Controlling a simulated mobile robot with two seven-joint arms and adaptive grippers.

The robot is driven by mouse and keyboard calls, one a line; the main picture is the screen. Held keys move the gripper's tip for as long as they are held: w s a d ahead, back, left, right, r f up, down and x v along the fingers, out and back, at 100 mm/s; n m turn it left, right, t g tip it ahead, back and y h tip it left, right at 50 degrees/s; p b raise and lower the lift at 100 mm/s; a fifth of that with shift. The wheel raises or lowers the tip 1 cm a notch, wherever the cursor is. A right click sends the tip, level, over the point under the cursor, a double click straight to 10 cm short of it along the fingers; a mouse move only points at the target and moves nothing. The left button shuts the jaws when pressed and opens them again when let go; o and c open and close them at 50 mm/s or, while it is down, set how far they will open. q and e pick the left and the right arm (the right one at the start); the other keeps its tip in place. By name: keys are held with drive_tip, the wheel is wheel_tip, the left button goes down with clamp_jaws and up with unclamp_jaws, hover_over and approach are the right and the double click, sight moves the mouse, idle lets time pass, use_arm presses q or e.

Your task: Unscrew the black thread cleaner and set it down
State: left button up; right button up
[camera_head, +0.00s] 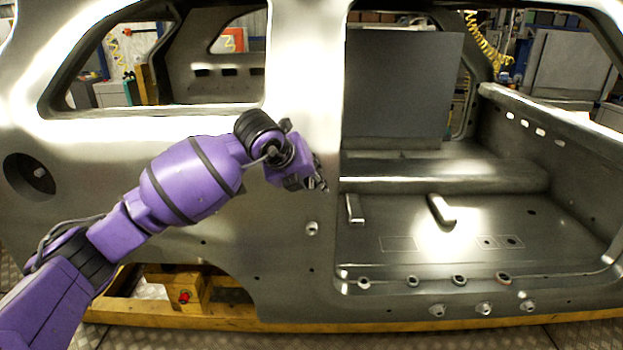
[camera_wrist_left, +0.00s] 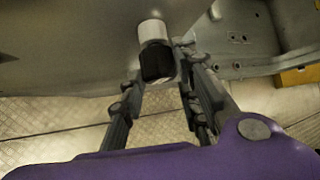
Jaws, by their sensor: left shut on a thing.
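The black thread cleaner (camera_wrist_left: 158,66) shows in the left wrist view as a short dark piece below a pale, whitish cylinder (camera_wrist_left: 152,31) near the grey body panel. It seems to meet this cylinder; I cannot tell whether they are joined. My left gripper (camera_wrist_left: 160,72) is shut on the black thread cleaner, with a finger at each side. In the head view the left gripper (camera_head: 318,183) is at the car body's pillar, left of the door opening. The thread cleaner is too small or hidden to make out there. My right gripper is not in view.
The grey car body (camera_head: 306,60) fills the head view. Several round fittings (camera_head: 312,228) stand out along its lower edge. A yellow-wood support (camera_head: 420,326) runs beneath it. A dark panel (camera_head: 403,85) stands inside the door opening. Patterned metal floor (camera_wrist_left: 60,130) lies below.

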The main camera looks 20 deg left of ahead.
use_arm(q)
drive_tip(key=n+h, duration=0.1)
drive_tip(key=t+h, duration=0.1)
drive_tip(key=h, duration=0.1)
drive_tip(key=f+n+t+h, duration=0.1)
drive_tip(key=shift+s+a+n+h, duration=0.15)
drive_tip(key=shift+a+n+h, duration=0.15)
drive_tip(key=shift+r+t, duration=0.3)
drive_tip(key=shift+r, duration=0.1)
drive_tip(key=shift+s+d+p, duration=0.25)
drive_tip(key=shift+s+p, duration=0.2)
drive_tip(key=shift+s, duration=0.3)
drive_tip(key=shift+s+d, duration=0.15)
drive_tip(key=shift+s, duration=0.2)
drive_tip(key=shift+s+d+f, duration=0.1)
drive_tip(key=shift+s+d, duration=0.05)
drive_tip(key=shift+s, duration=0.35)
drive_tip(key=shift+s+d, duration=0.15)
drive_tip(key=shift+s, duration=0.35)
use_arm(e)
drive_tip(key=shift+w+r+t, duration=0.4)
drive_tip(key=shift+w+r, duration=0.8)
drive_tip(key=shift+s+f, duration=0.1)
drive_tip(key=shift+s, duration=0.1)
